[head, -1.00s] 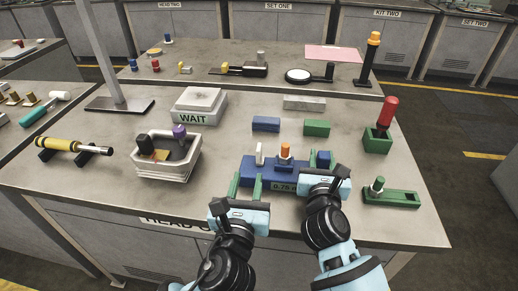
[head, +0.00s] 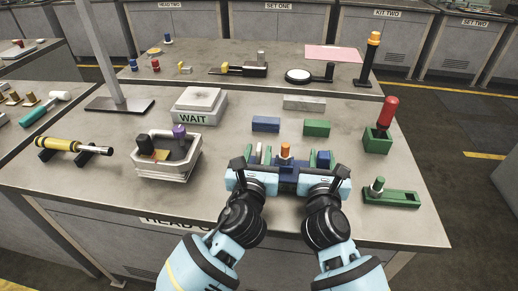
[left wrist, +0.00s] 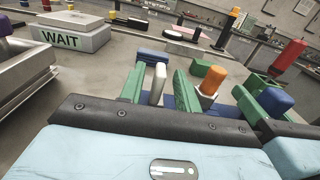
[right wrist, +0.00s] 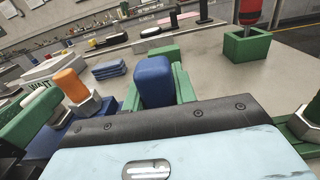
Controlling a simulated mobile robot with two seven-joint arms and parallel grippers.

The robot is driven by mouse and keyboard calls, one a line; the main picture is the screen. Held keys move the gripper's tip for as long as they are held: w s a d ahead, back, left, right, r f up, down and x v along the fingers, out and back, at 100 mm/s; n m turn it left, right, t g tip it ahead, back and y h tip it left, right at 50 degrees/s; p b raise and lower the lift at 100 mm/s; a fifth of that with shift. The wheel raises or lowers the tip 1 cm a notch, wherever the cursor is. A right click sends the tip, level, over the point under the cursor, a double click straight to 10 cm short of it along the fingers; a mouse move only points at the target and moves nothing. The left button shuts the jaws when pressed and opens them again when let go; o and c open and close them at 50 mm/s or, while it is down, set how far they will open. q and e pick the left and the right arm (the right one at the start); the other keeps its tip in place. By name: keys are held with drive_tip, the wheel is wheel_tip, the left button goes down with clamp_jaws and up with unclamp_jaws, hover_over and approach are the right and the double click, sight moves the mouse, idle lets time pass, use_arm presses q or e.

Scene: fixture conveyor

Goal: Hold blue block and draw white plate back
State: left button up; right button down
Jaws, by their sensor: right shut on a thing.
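The blue block (head: 323,158) stands upright at the right end of the blue fixture (head: 287,172). My right gripper (head: 322,157) is shut on it; the right wrist view shows the block (right wrist: 153,82) between the green fingers. The white plate (head: 259,153) stands upright at the fixture's left end. My left gripper (head: 263,156) is open, with its green fingers either side of the plate. The left wrist view shows the plate (left wrist: 158,83) with gaps to both fingers. My grippers hide much of the fixture's front.
An orange-topped post (head: 286,150) stands on the fixture between my grippers. A blue bar (head: 266,124) and a green bar (head: 316,128) lie behind. A grey bin (head: 166,168) stands left, and a green tray (head: 391,197) lies right.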

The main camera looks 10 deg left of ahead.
use_arm(q)
drive_tip(key=shift+w, duration=0.9)
clamp_jaws()
drive_tip(key=shift+f, duration=0.1)
